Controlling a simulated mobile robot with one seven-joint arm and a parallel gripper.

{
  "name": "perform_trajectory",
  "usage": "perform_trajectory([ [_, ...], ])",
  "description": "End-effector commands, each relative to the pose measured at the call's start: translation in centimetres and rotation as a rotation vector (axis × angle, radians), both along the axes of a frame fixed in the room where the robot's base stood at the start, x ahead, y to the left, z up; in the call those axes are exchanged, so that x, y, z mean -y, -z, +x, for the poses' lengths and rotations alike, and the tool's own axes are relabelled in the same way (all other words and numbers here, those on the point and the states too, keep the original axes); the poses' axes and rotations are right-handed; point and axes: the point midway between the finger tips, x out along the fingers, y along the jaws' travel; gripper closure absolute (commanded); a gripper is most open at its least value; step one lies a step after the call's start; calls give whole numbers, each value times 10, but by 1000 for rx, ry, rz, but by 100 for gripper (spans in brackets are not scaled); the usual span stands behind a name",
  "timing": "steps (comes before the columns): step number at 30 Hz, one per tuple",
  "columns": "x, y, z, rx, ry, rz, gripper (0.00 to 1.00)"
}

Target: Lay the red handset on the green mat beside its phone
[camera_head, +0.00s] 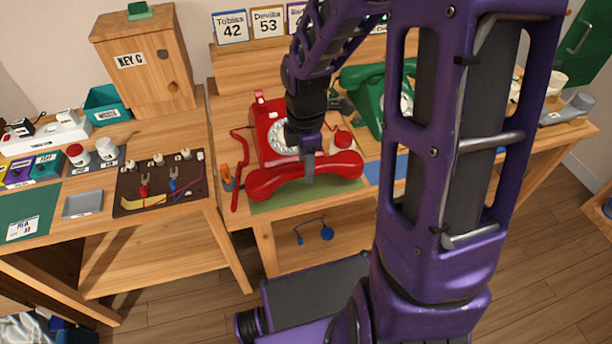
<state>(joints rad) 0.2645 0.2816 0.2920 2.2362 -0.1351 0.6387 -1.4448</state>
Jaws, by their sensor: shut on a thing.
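The red handset (268,179) lies lengthwise over the green mat (292,203) in front of the red phone (266,122). My gripper (308,177) points down and is shut on the handset near its middle. The handset covers much of the mat, and its right end reaches past the phone's front right corner. I cannot tell whether the handset touches the mat or is held just above it. The red phone has a white dial (284,139), partly hidden by my gripper.
A green phone (364,82) stands behind to the right, with a blue mat (384,170) in front of it. A red cord (236,182) and an orange item (227,178) lie left of the red phone. My arm hides much of the right side.

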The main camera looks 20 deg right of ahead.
Motion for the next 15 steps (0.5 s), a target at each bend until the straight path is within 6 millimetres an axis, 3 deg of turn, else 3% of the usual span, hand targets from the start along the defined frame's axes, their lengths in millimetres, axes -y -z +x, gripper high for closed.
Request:
perform_trajectory([
  [5,0,28,-1,-2,-2,0,100],
  [15,0,31,0,0,-1,0,100],
])
